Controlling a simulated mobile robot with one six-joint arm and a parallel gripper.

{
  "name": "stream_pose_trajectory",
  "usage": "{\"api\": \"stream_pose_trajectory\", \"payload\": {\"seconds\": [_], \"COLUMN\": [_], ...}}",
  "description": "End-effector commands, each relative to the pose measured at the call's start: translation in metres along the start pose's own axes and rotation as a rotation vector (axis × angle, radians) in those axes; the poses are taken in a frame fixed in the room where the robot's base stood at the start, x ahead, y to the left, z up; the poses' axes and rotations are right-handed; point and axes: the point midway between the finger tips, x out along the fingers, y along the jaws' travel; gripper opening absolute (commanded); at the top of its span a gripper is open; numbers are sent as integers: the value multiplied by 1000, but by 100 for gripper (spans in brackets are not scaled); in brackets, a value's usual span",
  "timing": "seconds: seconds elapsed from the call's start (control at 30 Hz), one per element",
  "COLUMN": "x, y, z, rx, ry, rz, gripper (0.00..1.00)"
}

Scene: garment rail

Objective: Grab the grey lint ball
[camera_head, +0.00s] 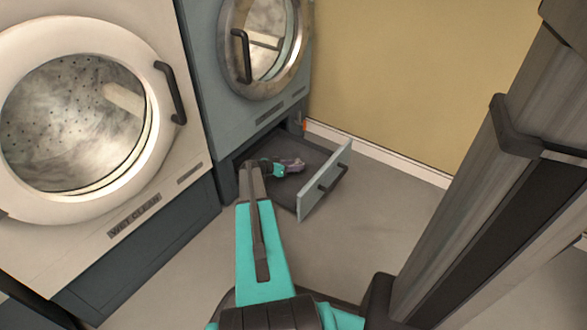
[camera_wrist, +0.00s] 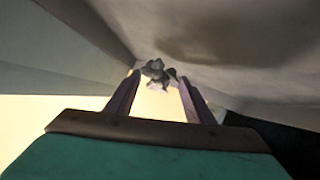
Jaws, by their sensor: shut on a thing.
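The grey lint ball (camera_wrist: 158,70) is a small, rough, lumpy clump between the fingertips in the wrist view. My gripper (camera_wrist: 157,82) is shut on it, with one finger on each side. In the head view my gripper (camera_head: 295,164) is inside or just over the open drawer (camera_head: 316,192) under the blue-grey machine. I cannot make out the lint ball clearly in the head view. I cannot tell whether it touches the drawer floor.
The drawer's light front panel (camera_head: 325,180) with a dark handle stands out over the grey floor. The blue-grey machine (camera_head: 215,110) rises above the drawer. A white machine (camera_head: 75,130) stands to the left, a tan wall (camera_head: 410,80) behind. Floor right of the drawer is clear.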

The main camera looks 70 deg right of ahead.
Motion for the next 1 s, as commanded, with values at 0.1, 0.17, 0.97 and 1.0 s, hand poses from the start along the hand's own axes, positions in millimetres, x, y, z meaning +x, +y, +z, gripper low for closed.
{"api": "stream_pose_trajectory", "payload": {"seconds": [0.1,0.17,0.97,1.0], "x": [-11,-16,-32,-32], "y": [7,9,17,17], "z": [-21,-29,-61,-61], "rx": [2,2,0,0], "ry": [1,1,0,0], "rz": [0,0,-1,-1], "gripper": [27,27,27,27]}}
